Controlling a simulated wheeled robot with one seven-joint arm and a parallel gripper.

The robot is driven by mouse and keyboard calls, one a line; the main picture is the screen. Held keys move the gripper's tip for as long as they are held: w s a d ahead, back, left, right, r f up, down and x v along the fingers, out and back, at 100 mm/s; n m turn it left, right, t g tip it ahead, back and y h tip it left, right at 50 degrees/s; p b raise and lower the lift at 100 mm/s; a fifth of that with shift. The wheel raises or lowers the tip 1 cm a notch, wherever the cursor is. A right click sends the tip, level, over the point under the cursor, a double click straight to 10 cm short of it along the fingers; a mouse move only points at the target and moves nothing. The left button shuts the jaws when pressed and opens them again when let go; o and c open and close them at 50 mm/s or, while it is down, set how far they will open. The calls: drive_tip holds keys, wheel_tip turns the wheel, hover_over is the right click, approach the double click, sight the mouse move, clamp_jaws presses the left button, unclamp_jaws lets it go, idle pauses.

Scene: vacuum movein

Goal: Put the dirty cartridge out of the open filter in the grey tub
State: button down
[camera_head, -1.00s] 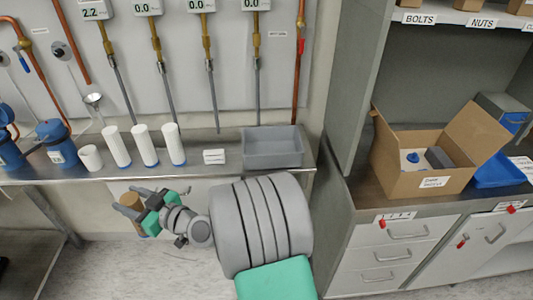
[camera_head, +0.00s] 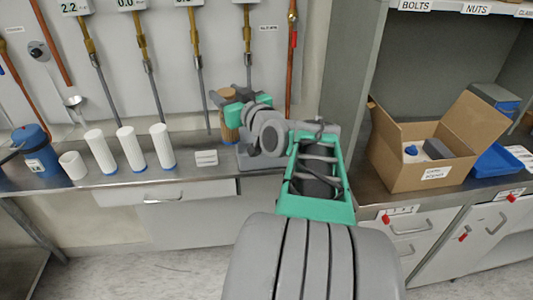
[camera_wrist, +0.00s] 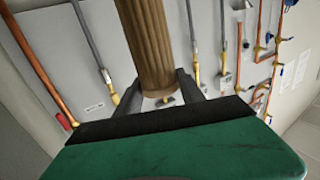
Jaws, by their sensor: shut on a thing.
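The dirty cartridge (camera_head: 229,123), a brown pleated cylinder, is upright in my gripper (camera_head: 224,102), whose jaws are shut on it. In the wrist view the brown cartridge (camera_wrist: 148,45) stands between the two dark fingers (camera_wrist: 160,92). In the head view my gripper is at the back of the steel bench, at the grey tub (camera_head: 262,160). My arm hides most of the tub, and I cannot tell whether the cartridge's lower end is inside it. The open filter cannot be made out.
Three white cartridges (camera_head: 131,148), a short white cup (camera_head: 73,165) and a blue filter housing (camera_head: 36,150) stand along the bench (camera_head: 140,181) to the left. A small white label block (camera_head: 206,157) is left of the tub. A cardboard box (camera_head: 413,169) stands on the right counter.

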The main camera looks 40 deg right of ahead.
drive_tip(key=d+f+p, duration=0.1)
drive_tip(key=d+f, duration=1.1)
drive_tip(key=d, duration=0.2)
drive_tip(key=shift+w+f, duration=0.3)
drive_tip(key=shift+f, duration=0.05)
drive_tip(key=shift+f, duration=0.2)
drive_tip(key=c, duration=0.7)
unclamp_jaws()
drive_tip(key=shift+r, duration=0.2)
